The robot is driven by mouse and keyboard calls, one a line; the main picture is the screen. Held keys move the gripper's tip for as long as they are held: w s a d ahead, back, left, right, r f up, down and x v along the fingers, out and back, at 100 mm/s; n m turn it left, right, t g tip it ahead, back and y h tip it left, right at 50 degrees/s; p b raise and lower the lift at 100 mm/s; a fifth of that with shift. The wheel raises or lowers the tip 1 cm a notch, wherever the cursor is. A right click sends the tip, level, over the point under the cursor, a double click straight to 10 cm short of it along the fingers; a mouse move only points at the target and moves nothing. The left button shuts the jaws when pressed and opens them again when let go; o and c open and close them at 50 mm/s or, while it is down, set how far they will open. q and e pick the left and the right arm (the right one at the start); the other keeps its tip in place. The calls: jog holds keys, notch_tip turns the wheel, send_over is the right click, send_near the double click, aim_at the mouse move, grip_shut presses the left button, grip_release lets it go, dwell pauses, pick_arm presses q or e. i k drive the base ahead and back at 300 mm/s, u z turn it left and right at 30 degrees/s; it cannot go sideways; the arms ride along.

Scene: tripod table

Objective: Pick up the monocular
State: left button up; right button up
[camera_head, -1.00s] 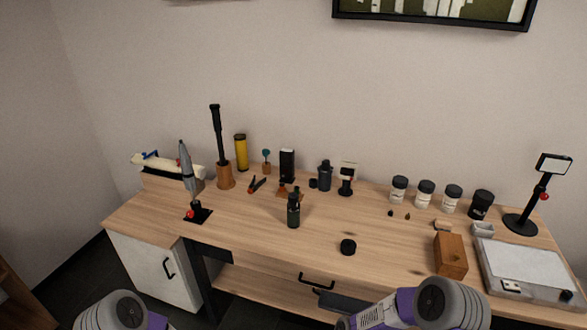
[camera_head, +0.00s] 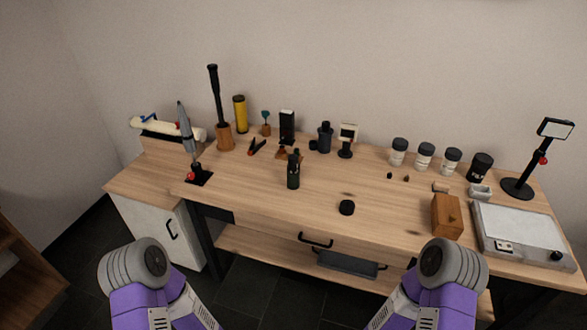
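A dark green-black upright cylinder with a narrower top (camera_head: 293,172), which looks like the monocular, stands near the middle of the wooden table (camera_head: 245,188). It is too small to be sure of its details. Neither gripper is visible, and nothing touches the cylinder.
Behind stand a black block on a wooden base (camera_head: 287,127), a dark bottle (camera_head: 325,138) and a yellow tube (camera_head: 240,115). To the right are several dark-lidded jars (camera_head: 424,157), a wooden box (camera_head: 447,216) and a white-topped device (camera_head: 522,236). The front centre is mostly clear.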

aim_at(292, 174)
jog(key=u, duration=0.4)
jog(key=k, duration=0.5)
jog(key=u, duration=0.05)
jog(key=i, duration=1.05)
jog(key=z, duration=0.95)
